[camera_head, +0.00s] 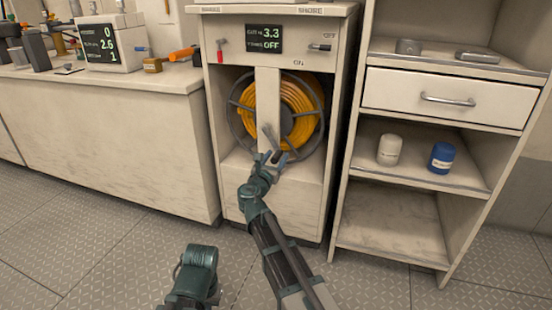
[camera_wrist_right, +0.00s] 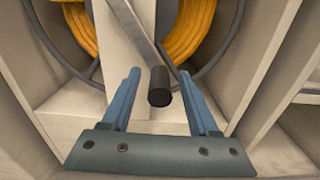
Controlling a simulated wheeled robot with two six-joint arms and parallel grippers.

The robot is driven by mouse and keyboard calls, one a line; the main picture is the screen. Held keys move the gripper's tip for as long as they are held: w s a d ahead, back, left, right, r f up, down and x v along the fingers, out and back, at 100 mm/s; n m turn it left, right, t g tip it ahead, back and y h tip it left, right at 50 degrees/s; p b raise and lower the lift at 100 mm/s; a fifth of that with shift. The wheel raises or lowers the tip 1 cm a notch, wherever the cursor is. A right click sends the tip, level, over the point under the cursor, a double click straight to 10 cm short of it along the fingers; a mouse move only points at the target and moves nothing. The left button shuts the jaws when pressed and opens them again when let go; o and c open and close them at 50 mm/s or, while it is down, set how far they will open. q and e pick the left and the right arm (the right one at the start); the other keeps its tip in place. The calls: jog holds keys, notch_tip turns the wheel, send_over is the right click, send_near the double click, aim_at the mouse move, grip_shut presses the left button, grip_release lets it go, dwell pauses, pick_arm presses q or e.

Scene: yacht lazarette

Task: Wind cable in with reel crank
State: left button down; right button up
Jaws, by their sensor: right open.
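The yellow cable (camera_head: 297,100) is coiled on a dark-rimmed reel (camera_head: 322,127) inside an open pale cabinet. A pale post (camera_head: 267,95) stands in front of the reel. The grey metal crank (camera_wrist_right: 133,22) slants down to a black handle (camera_wrist_right: 159,88) in the right wrist view. My right gripper (camera_head: 273,156) is at the lower end of the crank. Its blue fingers (camera_wrist_right: 162,78) are open, with one on each side of the black handle and visible gaps.
A display (camera_head: 264,39) above the reel reads 3.3 and OFF. A red-handled lever (camera_head: 220,53) and a grey switch (camera_head: 320,47) flank it. Shelves (camera_head: 419,167) with a white jar (camera_head: 390,150) and a blue jar (camera_head: 441,158) stand right. A cluttered counter (camera_head: 105,80) stands left.

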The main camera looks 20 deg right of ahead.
grip_shut()
dwell(1.4)
